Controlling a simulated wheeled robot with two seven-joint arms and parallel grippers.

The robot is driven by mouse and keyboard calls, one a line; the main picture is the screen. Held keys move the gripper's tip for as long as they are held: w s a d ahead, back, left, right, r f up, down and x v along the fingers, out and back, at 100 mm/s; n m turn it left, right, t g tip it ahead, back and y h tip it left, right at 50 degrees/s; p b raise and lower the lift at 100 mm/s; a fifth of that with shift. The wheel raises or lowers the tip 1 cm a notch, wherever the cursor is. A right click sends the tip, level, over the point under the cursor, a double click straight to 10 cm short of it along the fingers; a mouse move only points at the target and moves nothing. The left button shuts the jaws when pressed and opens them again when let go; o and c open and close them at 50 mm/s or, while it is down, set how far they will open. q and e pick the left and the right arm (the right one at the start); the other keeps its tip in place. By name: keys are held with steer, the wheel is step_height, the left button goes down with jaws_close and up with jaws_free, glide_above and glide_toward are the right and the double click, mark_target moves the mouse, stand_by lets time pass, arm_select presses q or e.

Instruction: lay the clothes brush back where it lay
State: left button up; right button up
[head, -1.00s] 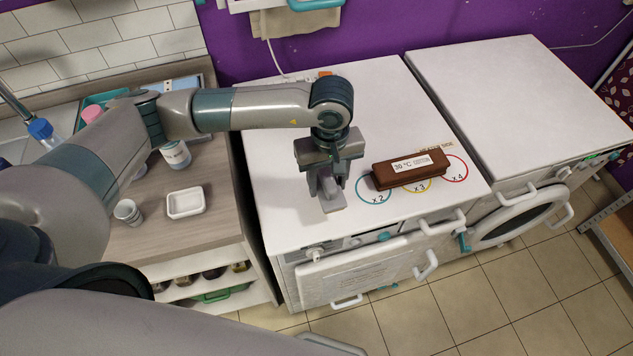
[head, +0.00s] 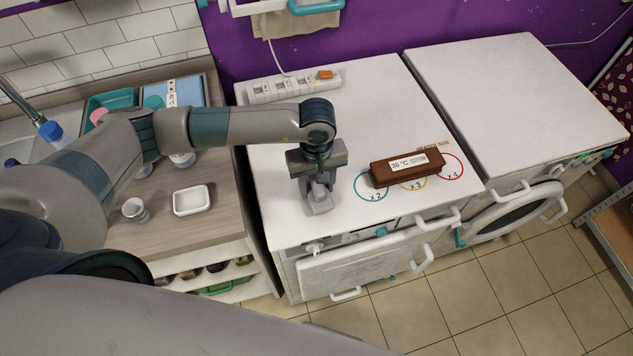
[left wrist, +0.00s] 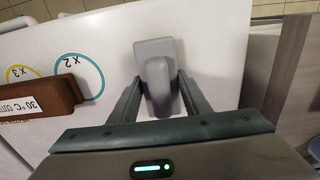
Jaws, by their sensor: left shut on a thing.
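The clothes brush, a grey block with a rounded grey handle, is at my left gripper (head: 316,186), over the left part of the white washing machine top. The brush (head: 319,205) shows below the fingers in the head view. In the left wrist view the brush (left wrist: 158,48) sits between the two fingertips (left wrist: 158,95), its handle pointing back toward the palm. My left gripper is shut on it. I cannot tell whether its underside touches the top. My right gripper is not in view.
A brown block (head: 407,167) labelled 30 °C lies right of the brush, over coloured circles marked x2, x3 (head: 412,184) and x4. A power strip (head: 293,87) lies at the back. A white dish (head: 192,200) and a cup (head: 136,209) stand on the left counter.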

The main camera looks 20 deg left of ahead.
arm_select(q)
steer(key=shift+f, duration=0.2)
steer(key=shift+f, duration=0.15)
steer(key=shift+f+b, duration=0.1)
steer(key=shift+b, duration=0.2)
steer(key=o, duration=1.1)
